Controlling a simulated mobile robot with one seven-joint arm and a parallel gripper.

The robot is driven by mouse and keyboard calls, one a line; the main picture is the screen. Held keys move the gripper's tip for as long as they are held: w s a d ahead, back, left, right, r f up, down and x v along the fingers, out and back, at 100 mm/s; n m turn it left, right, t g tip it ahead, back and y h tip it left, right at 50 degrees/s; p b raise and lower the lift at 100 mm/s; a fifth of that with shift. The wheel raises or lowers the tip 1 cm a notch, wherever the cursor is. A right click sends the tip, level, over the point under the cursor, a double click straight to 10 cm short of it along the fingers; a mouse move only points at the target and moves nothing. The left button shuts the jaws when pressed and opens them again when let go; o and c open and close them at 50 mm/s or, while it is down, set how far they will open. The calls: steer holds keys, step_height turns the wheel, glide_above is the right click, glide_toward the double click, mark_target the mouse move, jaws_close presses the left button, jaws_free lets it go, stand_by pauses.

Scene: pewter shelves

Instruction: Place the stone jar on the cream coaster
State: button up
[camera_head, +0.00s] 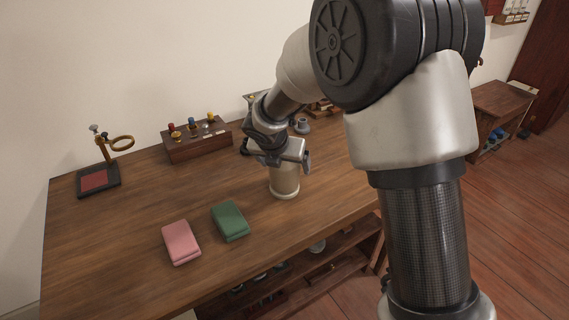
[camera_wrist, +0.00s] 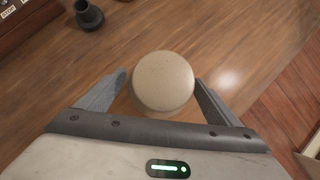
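The stone jar (camera_head: 284,178) is a beige cylinder standing upright near the front right of the wooden table. A slightly wider pale disc (camera_head: 284,193) shows at its foot; it looks like the cream coaster under the jar. My gripper (camera_head: 277,157) is right above the jar, pointing down. In the wrist view the jar's round top (camera_wrist: 164,81) lies between the two spread fingers of my gripper (camera_wrist: 160,88), with a visible gap on the left and a narrow one on the right.
A pink case (camera_head: 181,242) and a green case (camera_head: 230,221) lie left of the jar. A wooden rack (camera_head: 197,141) and a ring stand (camera_head: 98,180) are at the back. A dark small vessel (camera_wrist: 88,15) stands behind the jar. The table's left front is clear.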

steer(key=shift+r, duration=0.3)
steer(key=p+v, duration=0.4)
steer(key=v, duration=0.7)
steer(key=s+d+r+m, duration=0.5)
steer(key=d+r+m, duration=0.2)
steer(key=d+m, duration=0.15)
steer(key=s+d+r+m, duration=0.2)
steer(key=s+d+m, duration=0.3)
steer(key=s+m, duration=0.5)
steer(key=s+d+r+m+y, duration=0.1)
steer(key=s+d+m, duration=0.3)
steer(key=s+m, duration=0.6)
steer(key=r+m, duration=0.1)
steer(key=m, duration=0.3)
steer(key=shift+s+d+m+g+y, duration=0.3)
steer(key=shift+s+d+m+g, duration=0.05)
steer(key=shift+s+d+g, duration=0.05)
